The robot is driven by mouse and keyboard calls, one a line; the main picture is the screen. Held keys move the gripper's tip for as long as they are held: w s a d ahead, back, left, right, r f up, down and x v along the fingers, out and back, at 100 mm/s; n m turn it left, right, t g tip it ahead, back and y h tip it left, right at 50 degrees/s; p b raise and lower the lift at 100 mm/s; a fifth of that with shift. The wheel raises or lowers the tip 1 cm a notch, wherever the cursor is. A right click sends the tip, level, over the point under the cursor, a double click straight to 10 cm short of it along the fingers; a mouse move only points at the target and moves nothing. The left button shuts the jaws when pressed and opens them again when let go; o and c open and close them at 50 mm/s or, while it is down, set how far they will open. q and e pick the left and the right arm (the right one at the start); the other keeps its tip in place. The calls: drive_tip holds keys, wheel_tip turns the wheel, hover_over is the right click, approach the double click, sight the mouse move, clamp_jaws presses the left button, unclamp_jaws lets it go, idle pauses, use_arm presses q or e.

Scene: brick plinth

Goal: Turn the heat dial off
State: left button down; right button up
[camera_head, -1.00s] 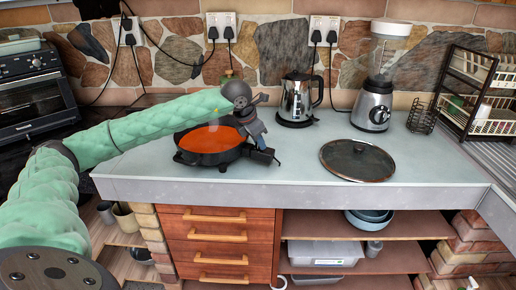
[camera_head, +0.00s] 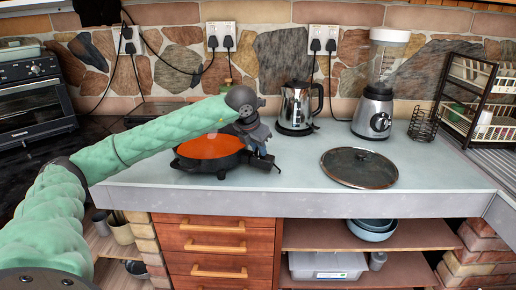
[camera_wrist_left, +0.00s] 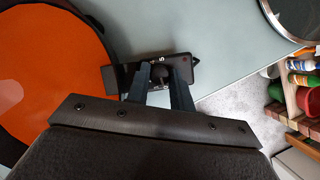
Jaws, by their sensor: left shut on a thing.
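The electric pan (camera_head: 208,148), black with orange-red inside, stands on the pale counter, and part of it shows in the wrist view (camera_wrist_left: 45,75). Its black control box (camera_wrist_left: 120,77) sticks out from the pan's side and bears white marks. The dark round heat dial (camera_wrist_left: 157,75) sits on this box. My left gripper (camera_wrist_left: 158,84) is shut on the dial, one finger on each side of it. In the head view my left gripper (camera_head: 256,140) is at the pan's right side and hides the dial. My right gripper is not in view.
A glass lid (camera_head: 359,168) lies on the counter right of the pan. A kettle (camera_head: 297,107), a blender (camera_head: 375,110) and a dish rack (camera_head: 480,95) stand behind and right. A toaster oven (camera_head: 35,95) is at left. Counter between pan and lid is clear.

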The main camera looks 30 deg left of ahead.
use_arm(q)
drive_tip(key=c, duration=1.2)
unclamp_jaws()
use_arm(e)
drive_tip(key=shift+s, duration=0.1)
use_arm(q)
drive_tip(key=shift+r, duration=0.1)
drive_tip(key=shift+s+r, duration=0.15)
drive_tip(key=shift+r, duration=0.05)
drive_tip(key=b+v, duration=0.1)
drive_tip(key=v, duration=0.6)
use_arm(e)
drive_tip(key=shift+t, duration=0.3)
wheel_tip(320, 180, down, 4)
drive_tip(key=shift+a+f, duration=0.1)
use_arm(q)
drive_tip(key=shift+r, duration=0.1)
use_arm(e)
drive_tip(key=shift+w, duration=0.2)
